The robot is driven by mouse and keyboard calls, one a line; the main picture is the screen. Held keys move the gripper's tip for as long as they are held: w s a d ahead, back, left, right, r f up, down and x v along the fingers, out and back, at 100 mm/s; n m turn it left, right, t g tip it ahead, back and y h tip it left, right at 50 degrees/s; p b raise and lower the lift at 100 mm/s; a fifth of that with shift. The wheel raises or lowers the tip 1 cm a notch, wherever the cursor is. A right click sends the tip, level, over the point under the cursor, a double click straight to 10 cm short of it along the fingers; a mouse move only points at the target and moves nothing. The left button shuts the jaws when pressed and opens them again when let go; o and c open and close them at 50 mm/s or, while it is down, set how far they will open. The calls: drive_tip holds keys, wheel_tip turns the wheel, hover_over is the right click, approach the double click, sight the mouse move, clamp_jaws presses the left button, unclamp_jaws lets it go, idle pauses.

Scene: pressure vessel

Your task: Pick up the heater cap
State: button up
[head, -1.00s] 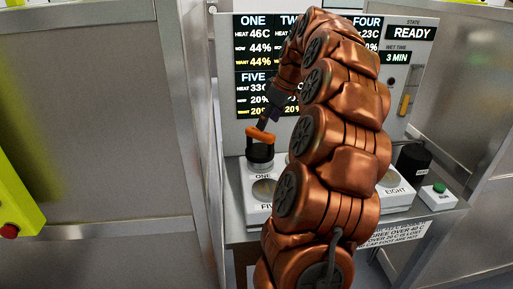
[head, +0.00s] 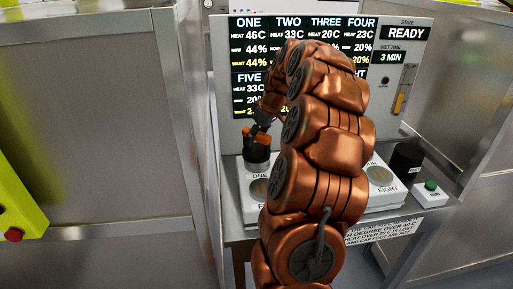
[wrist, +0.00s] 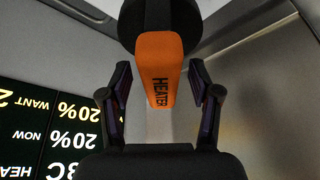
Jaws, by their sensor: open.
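The heater cap (head: 256,150) is a dark round piece with an orange handle, standing upright at the place marked ONE on the white block. In the wrist view its orange handle (wrist: 158,75), lettered HEATER, lies between my two fingers, with the dark round body beyond. My gripper (wrist: 160,78) is open, with a finger on either side of the handle and a visible gap on both sides. In the head view my gripper (head: 262,126) is at the top of the cap and partly covers the handle.
A display panel (head: 305,24) reading READY stands close behind. My arm hides the middle of the white block (head: 385,198). A black cylinder (head: 406,160) and a green button box (head: 430,193) are at the right. A metal wall (head: 100,120) stands left.

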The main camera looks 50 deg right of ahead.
drive_tip(key=shift+f, duration=0.1)
clamp_jaws()
idle(0.5)
